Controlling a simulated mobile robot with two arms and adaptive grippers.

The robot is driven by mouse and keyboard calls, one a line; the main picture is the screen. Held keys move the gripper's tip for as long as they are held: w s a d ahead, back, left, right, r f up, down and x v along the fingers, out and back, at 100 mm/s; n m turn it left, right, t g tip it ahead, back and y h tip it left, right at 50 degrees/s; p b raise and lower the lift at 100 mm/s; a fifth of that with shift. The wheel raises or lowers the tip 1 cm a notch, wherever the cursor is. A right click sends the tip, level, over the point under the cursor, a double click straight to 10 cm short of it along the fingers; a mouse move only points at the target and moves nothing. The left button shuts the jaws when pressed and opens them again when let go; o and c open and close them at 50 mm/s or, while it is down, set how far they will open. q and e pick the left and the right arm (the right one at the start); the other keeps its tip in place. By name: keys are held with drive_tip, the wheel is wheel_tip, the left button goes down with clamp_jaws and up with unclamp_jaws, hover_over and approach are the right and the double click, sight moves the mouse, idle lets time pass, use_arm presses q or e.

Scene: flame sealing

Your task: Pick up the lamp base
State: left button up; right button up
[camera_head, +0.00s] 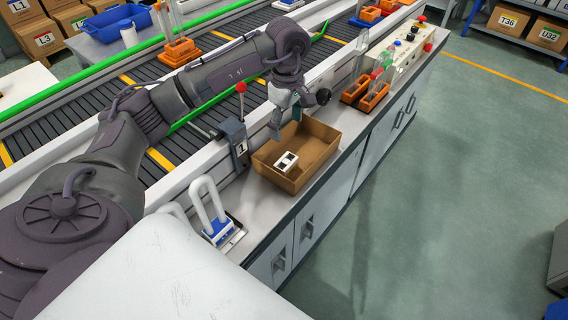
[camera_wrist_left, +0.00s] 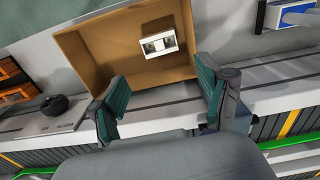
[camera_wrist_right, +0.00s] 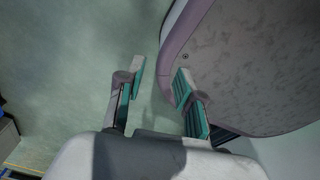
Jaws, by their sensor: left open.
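A small white block with dark openings on its top, which I take to be the lamp base (camera_head: 286,162), lies inside an open cardboard box (camera_head: 318,150) on the white bench. It also shows in the left wrist view (camera_wrist_left: 158,44), resting on the box floor. My left gripper (camera_head: 287,118) is open and empty at the box's far side, with the lamp base beyond its fingertips in the left wrist view (camera_wrist_left: 160,78). My right gripper (camera_wrist_right: 160,72) is open and empty, away from the bench above the green floor. It is not visible in the head view.
A lever stand with a red knob (camera_head: 240,88) stands left of the box. A white looped device with a blue base (camera_head: 218,230) is nearer me. Orange holders (camera_head: 373,100) with glassware stand right of the box. A conveyor (camera_head: 60,120) runs behind the bench.

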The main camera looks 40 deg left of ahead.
use_arm(q)
hover_over(286, 161)
wheel_tip(286, 161, down, 8)
drive_tip(key=shift+f, duration=0.8)
wheel_tip(286, 161, down, 5)
drive_tip(key=shift+r+p, duration=0.1)
drive_tip(key=shift+p, duration=0.65)
drive_tip(key=shift+c, duration=0.5)
drive_tip(key=c, duration=0.7)
use_arm(e)
drive_tip(key=shift+s+d+r, duration=0.15)
drive_tip(key=shift+s+d, duration=0.2)
drive_tip(key=shift+s, duration=0.15)
drive_tip(key=shift+s+d+r, duration=0.15)
drive_tip(key=shift+s+d, duration=0.15)
drive_tip(key=shift+s, duration=0.2)
